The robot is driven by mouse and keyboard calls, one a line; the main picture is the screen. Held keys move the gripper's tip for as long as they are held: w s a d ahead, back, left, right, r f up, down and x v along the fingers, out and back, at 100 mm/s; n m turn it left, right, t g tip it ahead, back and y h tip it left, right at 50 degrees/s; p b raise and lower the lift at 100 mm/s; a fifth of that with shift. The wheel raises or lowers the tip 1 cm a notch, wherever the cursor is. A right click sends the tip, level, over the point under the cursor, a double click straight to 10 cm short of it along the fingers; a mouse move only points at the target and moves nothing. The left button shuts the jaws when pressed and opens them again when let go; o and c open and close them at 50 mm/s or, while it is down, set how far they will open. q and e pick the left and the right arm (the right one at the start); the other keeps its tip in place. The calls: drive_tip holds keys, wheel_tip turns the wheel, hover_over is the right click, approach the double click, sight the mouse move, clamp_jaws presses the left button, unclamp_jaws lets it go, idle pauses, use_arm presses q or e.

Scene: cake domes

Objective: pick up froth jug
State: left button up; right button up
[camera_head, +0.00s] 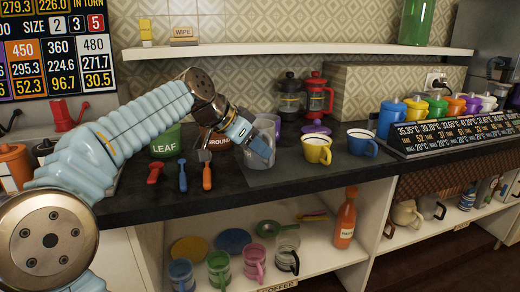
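A grey jug (260,163), which looks like the froth jug, stands on a dark grey mat (277,179) on the black counter. My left arm comes in from the left, and its gripper (261,147) is at the jug's upper part, overlapping it in the picture. The gripper covers part of the jug's rim and side. I cannot tell whether the fingers are closed on the jug or only beside it. My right gripper is not in view.
A yellow cup (317,150) and a blue cup (361,142) stand right of the jug. A green LEAF canister (166,141) and small red, blue and orange tools lie left. A red press (318,97) stands behind. A price display (455,132) borders the right.

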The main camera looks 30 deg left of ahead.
sight(271, 159)
use_arm(q)
drive_tip(key=x, duration=0.5)
drive_tip(key=shift+d+f, duration=0.15)
drive_tip(key=shift+f, duration=0.05)
clamp_jaws()
